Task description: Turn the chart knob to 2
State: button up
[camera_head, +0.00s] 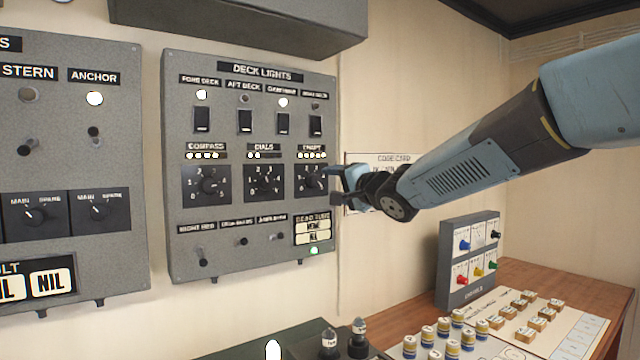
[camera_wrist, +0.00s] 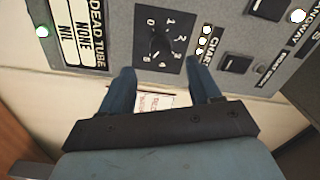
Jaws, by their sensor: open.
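My gripper (camera_head: 337,184) is just right of the knob in the head view. In the wrist view my gripper (camera_wrist: 164,76) has its two blue fingers spread apart, short of the knob, with nothing between them.
The dials knob (camera_head: 264,182) and compass knob (camera_head: 207,184) sit left of it. Several switches (camera_head: 316,125) are above, and the DEAD TUBE plate (camera_head: 313,232) is below. A code card (camera_head: 372,158) hangs behind my gripper. A small switch box (camera_head: 468,262) stands on the desk at right.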

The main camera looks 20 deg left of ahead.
aim_at(317, 182)
jog(key=shift+x, duration=3.65)
jog(key=shift+c, duration=0.3)
jog(key=c, duration=0.9)
jog(key=shift+d+f, duration=0.1)
jog(key=shift+d, duration=0.05)
jog(key=shift+c, duration=0.4)
